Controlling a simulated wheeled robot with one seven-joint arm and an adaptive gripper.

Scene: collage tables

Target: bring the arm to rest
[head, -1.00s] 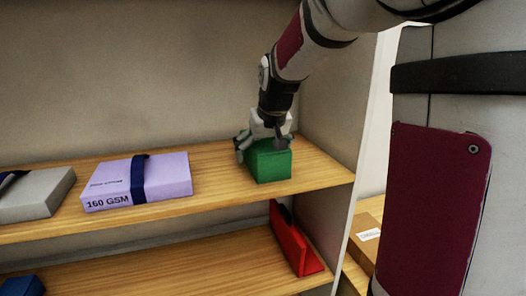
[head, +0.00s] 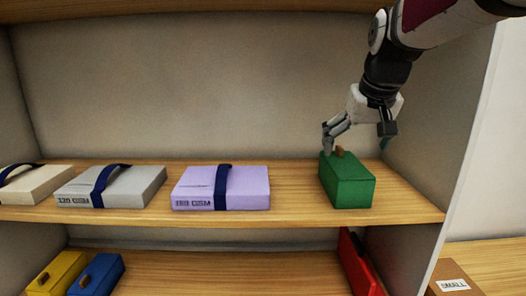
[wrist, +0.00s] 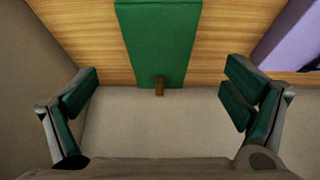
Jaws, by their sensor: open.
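My gripper (head: 358,140) is open and empty, just above and behind the green box on the upper shelf in the head view. In the wrist view my gripper's (wrist: 160,103) two fingers are spread wide, one on each side of the green box's end, apart from it. The green box (head: 348,182) stands on the shelf near its right end, with a small brown tab on its top or end. The green box also fills the top middle of the wrist view (wrist: 160,40).
The wooden upper shelf (head: 295,203) also holds a lilac pack (head: 252,188), a grey pack (head: 140,187) and a cream pack (head: 45,182). Below are a yellow box (head: 52,276), a blue box (head: 100,275) and a red item (head: 355,265). The right side wall (head: 440,130) is close to my gripper.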

